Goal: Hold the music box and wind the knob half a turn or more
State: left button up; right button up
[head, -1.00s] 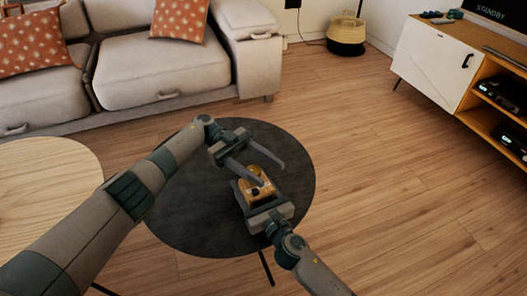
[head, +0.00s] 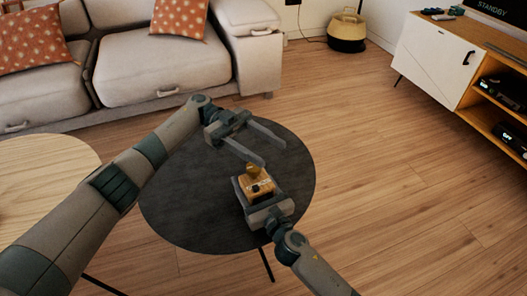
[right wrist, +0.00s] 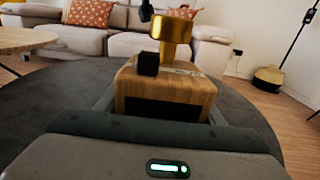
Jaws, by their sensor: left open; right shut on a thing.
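The music box (head: 262,187) is a small wooden box with a gold knob (head: 253,170) on top. It is at the front of the dark round table (head: 190,205). My right gripper (head: 254,184) is shut on the box, with a finger along each side. In the right wrist view the box (right wrist: 190,88) stands upright between the fingers, with its broad gold knob (right wrist: 172,32) and a small black block (right wrist: 148,63) on top. My left gripper (head: 274,155) is open and empty, just beyond the knob; its exact height above the box is unclear.
A pale wooden table (head: 45,175) is at the left. A grey sofa (head: 155,68) with patterned cushions stands behind. A media cabinet (head: 450,65) and a basket (head: 347,32) are farther off. The floor at the right is clear.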

pick_arm(q)
jog(key=f+h, duration=0.1)
jog(key=s+a+f+m+t+h, duration=0.1)
jog(key=f, duration=0.1)
jog(key=s+f+t+h, duration=0.1)
jog(key=shift+s+a+f, duration=0.15)
jog(key=shift+s+f, duration=0.1)
jog(key=shift+f, duration=0.05)
jog(key=s+a+f+m+t+h, duration=0.1)
jog(key=s+a+f+m+t, duration=0.1)
jog(key=s+a+f+t, duration=0.4)
jog(key=s+a+f+m+t+h, duration=0.1)
jog(key=s+a+m+t, duration=0.1)
jog(key=a+t, duration=0.65)
jog(key=m+t+y, duration=0.6)
jog(key=m+t, duration=0.2)
jog(key=m, duration=0.4)
send_near(248, 174)
jog(key=w+d+f, duration=0.1)
jog(key=w+d, duration=0.1)
jog(key=d, duration=0.1)
jog(key=shift+w+d+r+m+t, duration=0.1)
jog(key=shift+w+r+m+t, duration=0.2)
jog(key=shift+t, duration=0.25)
